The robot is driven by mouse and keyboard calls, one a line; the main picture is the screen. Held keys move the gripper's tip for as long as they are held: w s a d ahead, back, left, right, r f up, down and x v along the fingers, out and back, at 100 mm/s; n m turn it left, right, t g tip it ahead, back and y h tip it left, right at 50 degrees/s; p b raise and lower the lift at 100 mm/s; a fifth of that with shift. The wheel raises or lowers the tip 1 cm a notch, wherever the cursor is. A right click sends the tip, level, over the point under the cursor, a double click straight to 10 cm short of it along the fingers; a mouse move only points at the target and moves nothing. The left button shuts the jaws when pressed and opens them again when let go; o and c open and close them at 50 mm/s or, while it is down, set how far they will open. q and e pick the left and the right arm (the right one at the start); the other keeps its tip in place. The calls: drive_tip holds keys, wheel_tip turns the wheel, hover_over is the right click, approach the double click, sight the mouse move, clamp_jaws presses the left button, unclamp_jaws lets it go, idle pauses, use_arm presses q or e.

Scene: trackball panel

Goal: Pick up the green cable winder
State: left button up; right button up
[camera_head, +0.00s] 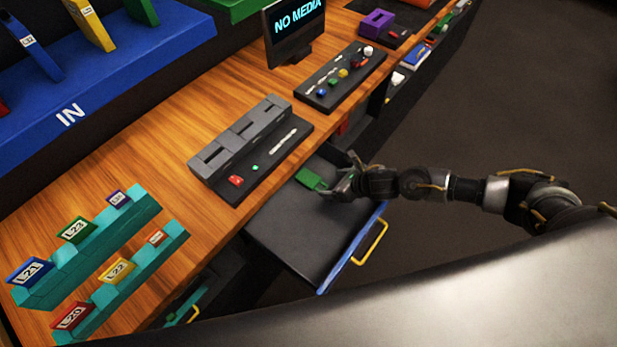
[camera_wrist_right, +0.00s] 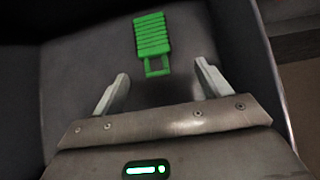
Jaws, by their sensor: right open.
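The green cable winder (camera_head: 310,178) lies in an open drawer (camera_head: 293,235) below the wooden desk. In the right wrist view the winder (camera_wrist_right: 152,36) has a ribbed body and a small loop at its near end. My right gripper (camera_head: 343,184) is at the drawer, just right of the winder in the head view. In the wrist view its two fingers (camera_wrist_right: 164,88) are apart and empty, with the winder ahead of the fingertips. Part of the winder's right end may be hidden by the gripper in the head view. My left gripper is not in view.
The drawer has a blue front edge and a yellow handle (camera_head: 371,242). A grey slotted panel (camera_head: 240,140) and a trackball panel (camera_head: 340,77) sit on the desk above. Teal racks with labelled blocks (camera_head: 85,250) stand at the left. The rest of the drawer floor looks bare.

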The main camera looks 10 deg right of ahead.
sight(317, 185)
drive_tip(key=shift+s+a+f, duration=0.1)
drive_tip(key=shift+a, duration=0.05)
drive_tip(key=p+x, duration=0.1)
drive_tip(key=x, duration=0.3)
drive_tip(key=shift+s+a+f+p, duration=0.1)
drive_tip(key=shift+a+f+p, duration=0.1)
drive_tip(key=shift+p, duration=0.15)
drive_tip(key=shift+a+f, duration=0.15)
drive_tip(key=shift+f, duration=0.15)
drive_tip(key=shift+c, duration=0.6)
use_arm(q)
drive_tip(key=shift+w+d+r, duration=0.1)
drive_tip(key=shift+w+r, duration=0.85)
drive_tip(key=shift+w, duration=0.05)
use_arm(e)
drive_tip(key=c, duration=1)
